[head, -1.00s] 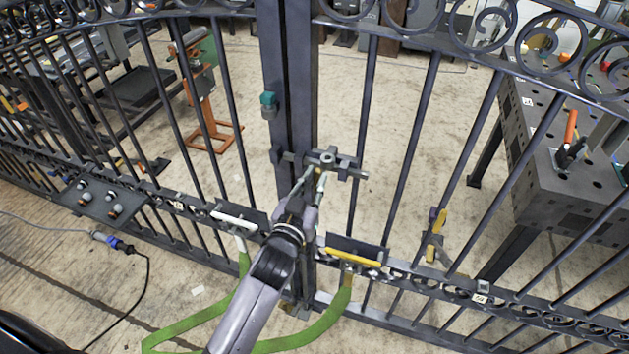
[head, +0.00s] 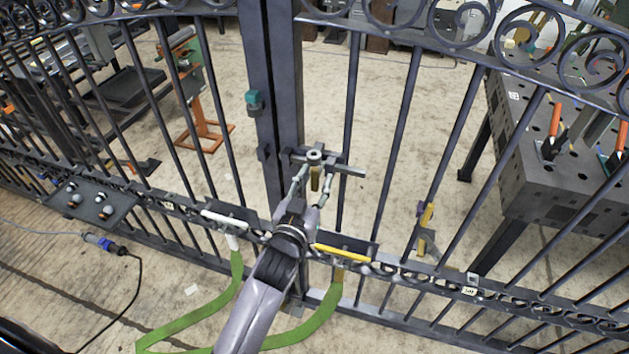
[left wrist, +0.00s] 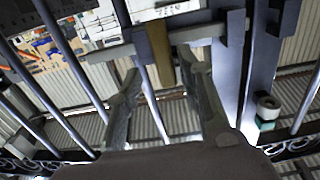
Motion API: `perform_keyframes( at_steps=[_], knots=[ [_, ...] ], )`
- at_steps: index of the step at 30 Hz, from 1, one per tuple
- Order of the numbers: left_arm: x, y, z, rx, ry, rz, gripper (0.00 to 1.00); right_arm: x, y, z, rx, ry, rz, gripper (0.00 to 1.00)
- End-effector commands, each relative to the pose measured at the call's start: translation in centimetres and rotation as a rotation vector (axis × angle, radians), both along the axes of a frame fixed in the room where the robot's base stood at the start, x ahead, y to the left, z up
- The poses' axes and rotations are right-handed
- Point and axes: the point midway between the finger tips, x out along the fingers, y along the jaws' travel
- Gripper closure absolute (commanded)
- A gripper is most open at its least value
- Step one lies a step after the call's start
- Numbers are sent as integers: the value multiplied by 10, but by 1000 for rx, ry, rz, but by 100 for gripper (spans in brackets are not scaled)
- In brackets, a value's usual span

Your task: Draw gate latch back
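The gate latch (head: 345,169) is a grey sliding bar with a round boss and a brass-coloured handle (head: 315,179), mounted beside the gate's middle posts. The bar's right end sticks out past its bracket. A dark keeper (head: 263,152) sits on the left post, with a visible gap between it and the latch bracket. My left gripper (head: 317,190) is just below the latch, fingers spread on either side of the handle. In the left wrist view the handle (left wrist: 160,52) hangs between the open fingertips (left wrist: 163,72), apparently touching neither. My right gripper is not in view.
The barred gate (head: 350,120) spans the view. A green strap (head: 205,307) loops low in front, beneath white and yellow (head: 340,253) pieces. A teal-topped fitting (head: 254,101) is on the left post. A perforated table (head: 560,170) stands behind the gate.

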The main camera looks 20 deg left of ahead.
Motion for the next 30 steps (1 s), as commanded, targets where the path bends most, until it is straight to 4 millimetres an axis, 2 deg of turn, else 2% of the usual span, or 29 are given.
perform_keyframes(
  at_steps=[8, 11, 21, 25, 30],
  knots=[
    [-8, 1, 0, 0, 0, 1, 65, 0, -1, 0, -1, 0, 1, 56],
    [-22, 2, -1, 0, 2, 1, 65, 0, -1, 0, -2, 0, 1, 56],
    [-91, 4, -1, -1, 4, 1, 65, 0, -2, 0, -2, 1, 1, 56],
    [-108, 4, -1, -1, 3, 0, 65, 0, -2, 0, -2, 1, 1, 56],
    [-119, 5, 0, -1, 1, 0, 65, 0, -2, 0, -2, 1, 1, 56]
  ],
)
